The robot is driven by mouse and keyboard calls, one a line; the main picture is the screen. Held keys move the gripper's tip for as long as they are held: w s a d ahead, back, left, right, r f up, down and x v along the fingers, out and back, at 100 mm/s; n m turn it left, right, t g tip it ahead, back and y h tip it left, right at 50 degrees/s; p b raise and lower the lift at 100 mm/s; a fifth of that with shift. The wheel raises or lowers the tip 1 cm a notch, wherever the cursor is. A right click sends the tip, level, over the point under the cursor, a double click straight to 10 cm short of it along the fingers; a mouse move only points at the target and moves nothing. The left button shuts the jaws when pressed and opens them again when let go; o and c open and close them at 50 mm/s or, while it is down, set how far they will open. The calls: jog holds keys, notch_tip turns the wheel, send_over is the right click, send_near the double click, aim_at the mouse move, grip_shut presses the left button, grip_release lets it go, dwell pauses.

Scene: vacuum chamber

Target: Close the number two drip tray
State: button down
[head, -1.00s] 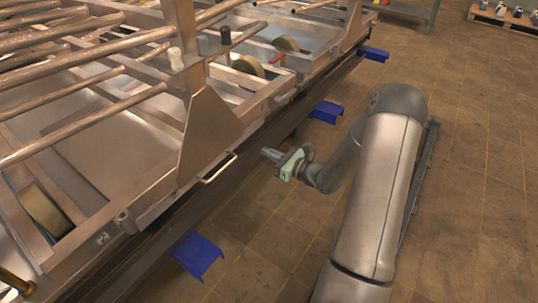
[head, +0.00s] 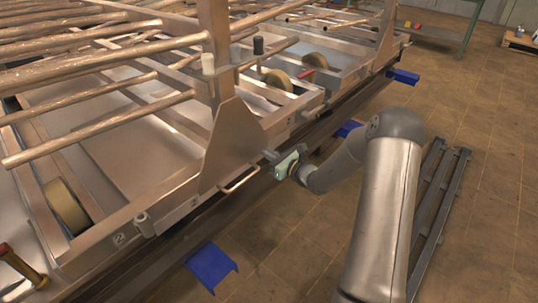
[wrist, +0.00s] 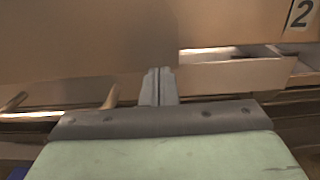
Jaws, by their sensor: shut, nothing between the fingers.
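The number 2 (wrist: 300,14) also shows at the upper right of the wrist view. In that view a pale tray edge (wrist: 235,73) shows in a gap under a broad metal panel (wrist: 90,40). How far the tray stands out is hard to tell. My gripper (head: 267,154) is shut and empty, close to the frame front and right of the handle. Its fingertips (wrist: 159,70) point at the panel in the wrist view; contact is unclear.
Metal pipes (head: 75,75) lie over the frame. Blue brackets (head: 211,265) stick out low along its front. A dark rail (head: 440,215) lies on the tiled floor at right. The floor between is clear.

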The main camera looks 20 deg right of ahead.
aim_at(260, 158)
jog(key=x, duration=0.3)
jog(key=shift+w+a, duration=0.2)
jog(key=shift+w, duration=0.05)
jog(key=shift+w+a, duration=0.2)
jog(key=shift+w, duration=0.1)
jog(key=shift+w+r, duration=0.1)
jog(key=shift+r, duration=0.15)
jog(key=shift+a, duration=0.1)
